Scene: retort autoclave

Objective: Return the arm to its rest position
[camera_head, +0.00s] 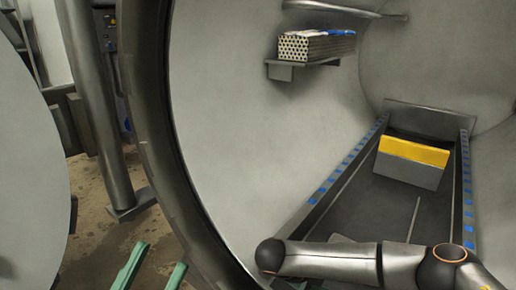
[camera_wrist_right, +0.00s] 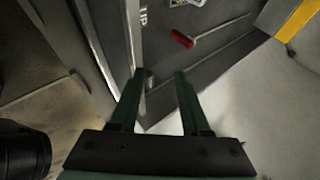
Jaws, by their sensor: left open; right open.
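My left gripper (camera_head: 161,256) shows at the lower left of the head view as two green fingers, apart with nothing between them, over the brown floor. One of my arms (camera_head: 330,262) crosses the lower right of the head view, in front of the chamber's opening; its gripper is not visible there. In the right wrist view my right gripper (camera_wrist_right: 160,75) has its two green fingers spread, and no held object shows between them. A red-handled lever (camera_wrist_right: 181,39) on a dark grey panel lies beyond the fingertips.
The round chamber (camera_head: 225,110) holds a perforated block (camera_head: 305,46) on a wall shelf. A yellow and grey block (camera_head: 414,150) sits between blue-dotted rails (camera_head: 340,174). A grey post (camera_head: 98,100) stands left of the dark rim (camera_head: 155,130). A pale rounded panel (camera_head: 30,160) fills the left edge.

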